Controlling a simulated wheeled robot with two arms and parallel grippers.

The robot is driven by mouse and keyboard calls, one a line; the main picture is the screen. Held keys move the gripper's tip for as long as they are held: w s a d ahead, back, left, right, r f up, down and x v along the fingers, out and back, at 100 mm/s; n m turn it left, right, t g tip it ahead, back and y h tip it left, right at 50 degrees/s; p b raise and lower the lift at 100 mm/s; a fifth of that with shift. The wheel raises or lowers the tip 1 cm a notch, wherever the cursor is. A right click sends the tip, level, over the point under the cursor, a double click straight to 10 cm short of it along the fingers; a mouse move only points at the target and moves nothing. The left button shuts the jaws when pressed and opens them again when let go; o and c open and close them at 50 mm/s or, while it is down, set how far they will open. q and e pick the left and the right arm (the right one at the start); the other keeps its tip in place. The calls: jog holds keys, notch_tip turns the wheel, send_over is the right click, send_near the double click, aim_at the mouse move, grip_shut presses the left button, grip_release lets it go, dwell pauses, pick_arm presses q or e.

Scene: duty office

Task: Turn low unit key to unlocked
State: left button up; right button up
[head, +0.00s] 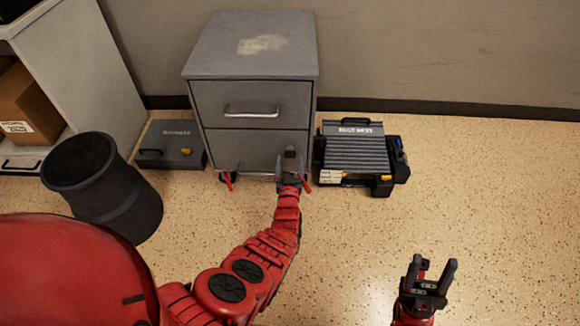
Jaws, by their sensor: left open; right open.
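The low unit (250,95) is a grey two-drawer metal cabinet on red-trimmed casters, standing against the back wall. Both drawers look shut; the upper one has a bar handle (252,112). My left gripper (290,163) is open in front of the right part of the lower drawer (235,150). A small dark shape (290,153) shows by its fingertips; I cannot tell whether it is the key or lock, nor which way a key is turned. Whether the fingers touch it is unclear. My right gripper (434,272) is open and empty above the floor at lower right.
A black bin (105,190) stands at the left, near a flat grey case (172,145). A ridged grey case (356,152) with black sides lies right of the cabinet. White shelving with a cardboard box (28,105) is at far left. The floor (490,180) at right is clear.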

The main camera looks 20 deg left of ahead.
pick_arm(q)
jog(key=shift+w+a, duration=0.2)
jog(key=shift+w, duration=0.45)
grip_shut()
